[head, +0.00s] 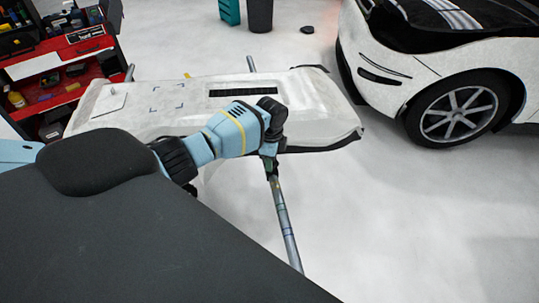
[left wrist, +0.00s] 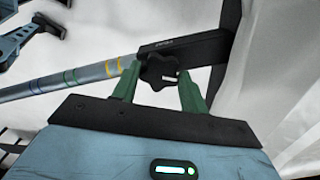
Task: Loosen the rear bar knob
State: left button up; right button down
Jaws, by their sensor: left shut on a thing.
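The black star-shaped rear bar knob (left wrist: 160,70) sits in the left wrist view beside a black clamp arm (left wrist: 185,47). The clamp joins a grey metal bar (left wrist: 70,82) with yellow, green and blue bands. My left gripper (left wrist: 158,80) has its green fingers on either side of the knob and is shut on it. In the head view my left gripper (head: 268,162) is at the lower edge of a white bumper, at the top of the metal bar (head: 284,222). The knob is hidden there by the gripper and wrist.
The white bumper (head: 315,100) rests on the stand, close behind my left forearm. A white car (head: 390,75) stands at the right. A red tool cart (head: 70,55) is at the left, and a dark bin (head: 259,15) at the back. The white floor at front right is clear.

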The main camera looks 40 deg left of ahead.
pick_arm(q)
jog(key=shift+r+n+p, duration=0.2)
jog(key=shift+n+p, duration=0.1)
jog(key=shift+n, duration=0.7)
jog(key=n+p, duration=0.1)
jog(key=n, duration=0.2)
jog(key=shift+n, duration=0.4)
jog(key=n, duration=0.4)
jog(key=shift+f+p, duration=0.1)
jog(key=shift+p, duration=0.3)
jog(key=n, duration=0.5)
jog(key=shift+n+p, duration=0.3)
jog(key=shift+n, duration=0.1)
jog(key=n, duration=0.4)
jog(key=shift+f, duration=0.1)
pick_arm(e)
jog(key=w+r+t, duration=0.1)
jog(key=w+r, duration=0.2)
jog(key=r, duration=0.1)
jog(key=shift+w+d+r, duration=0.3)
jog(key=shift+r, duration=0.1)
pick_arm(q)
jog(key=shift+n, duration=0.4)
jog(key=o, duration=1)
pick_arm(e)
jog(key=shift+a, duration=0.1)
